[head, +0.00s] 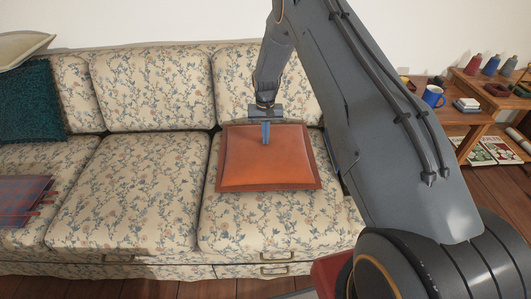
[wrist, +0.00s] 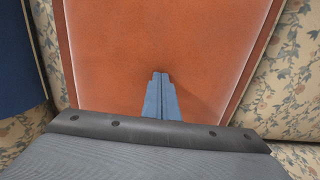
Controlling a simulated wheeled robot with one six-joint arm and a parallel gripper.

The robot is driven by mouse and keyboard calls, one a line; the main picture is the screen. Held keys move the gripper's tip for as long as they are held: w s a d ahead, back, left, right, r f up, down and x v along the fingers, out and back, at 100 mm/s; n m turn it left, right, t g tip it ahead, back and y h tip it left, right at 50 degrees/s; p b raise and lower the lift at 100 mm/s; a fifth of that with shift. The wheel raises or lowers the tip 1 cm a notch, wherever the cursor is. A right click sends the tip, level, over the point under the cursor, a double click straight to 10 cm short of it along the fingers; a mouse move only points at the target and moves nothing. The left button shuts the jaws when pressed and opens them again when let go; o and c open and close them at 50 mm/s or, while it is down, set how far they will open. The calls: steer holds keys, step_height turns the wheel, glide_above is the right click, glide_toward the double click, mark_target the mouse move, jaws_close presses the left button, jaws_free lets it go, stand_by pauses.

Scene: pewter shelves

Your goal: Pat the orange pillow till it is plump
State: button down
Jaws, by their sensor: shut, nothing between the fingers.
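The orange pillow (head: 262,168), with a darker brown-red border, lies on the right seat cushion of the floral sofa (head: 130,180). In the wrist view the pillow (wrist: 115,50) fills most of the upper picture. My gripper (head: 266,140) points down at the back part of the pillow, its blue fingers together and empty. In the wrist view the shut fingertips (wrist: 160,76) appear over the orange cloth. I cannot tell whether they touch it. Part of the pillow's back edge is hidden behind my gripper.
A teal pillow (head: 30,103) and a cream pillow (head: 22,48) rest at the sofa's left end, with a folded plaid blanket (head: 25,198) in front. At right, a wooden side table (head: 450,118) holds a blue mug (head: 432,96). The middle seat cushion (head: 125,195) is clear.

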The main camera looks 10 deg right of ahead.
steer(key=shift+f, duration=0.15)
stand_by(0.5)
steer(key=shift+f+b, duration=0.65)
steer(key=shift+f, duration=0.45)
steer(key=shift+s+f, duration=0.1)
steer(key=shift+f, duration=0.1)
steer(key=shift+r, duration=0.1)
steer(key=shift+r+p, duration=0.55)
steer(key=shift+r, duration=1.2)
